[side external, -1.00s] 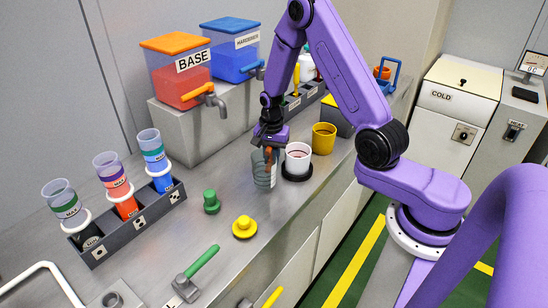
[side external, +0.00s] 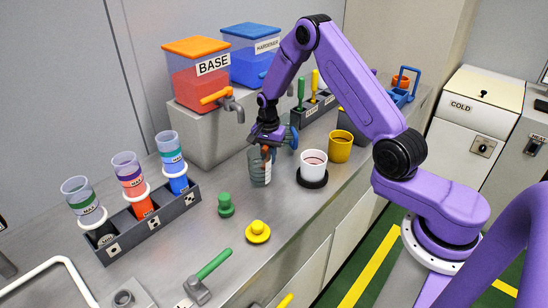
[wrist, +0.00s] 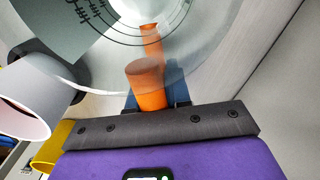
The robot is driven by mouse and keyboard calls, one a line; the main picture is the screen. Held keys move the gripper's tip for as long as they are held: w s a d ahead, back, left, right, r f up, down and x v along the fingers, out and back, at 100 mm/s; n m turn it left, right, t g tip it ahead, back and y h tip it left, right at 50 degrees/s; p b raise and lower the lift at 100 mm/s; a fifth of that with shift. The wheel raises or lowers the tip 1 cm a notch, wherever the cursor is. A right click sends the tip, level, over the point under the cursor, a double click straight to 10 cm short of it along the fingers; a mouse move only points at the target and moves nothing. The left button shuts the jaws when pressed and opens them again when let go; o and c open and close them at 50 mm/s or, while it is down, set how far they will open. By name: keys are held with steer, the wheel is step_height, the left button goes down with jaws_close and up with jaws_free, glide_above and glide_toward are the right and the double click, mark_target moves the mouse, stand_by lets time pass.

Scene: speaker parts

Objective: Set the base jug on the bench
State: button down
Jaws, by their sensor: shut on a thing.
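The jug (side external: 259,170) is clear grey with an orange handle; it hangs upright or nearly so below my gripper (side external: 266,147) in the side view. My gripper is shut on the orange handle, which fills the middle of the wrist view (wrist: 148,85). The jug's clear wall and dark scale marks show at the top of the wrist view. I cannot tell whether its bottom touches the bench (side external: 275,225) or is just above it. The red BASE dispenser (side external: 198,85) with an orange lid stands on a raised block behind the jug.
A white cup (side external: 313,165) on a black disc and a yellow cup (side external: 340,147) stand right of the jug. A green knob (side external: 226,205) and a yellow knob (side external: 257,232) are in front. A rack (side external: 153,228) with several coloured containers is at left.

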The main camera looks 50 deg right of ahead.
steer(key=shift+w, duration=3.2)
steer(key=shift+f, duration=0.45)
steer(key=c, duration=1)
jaws_free()
steer(key=shift+r, duration=0.1)
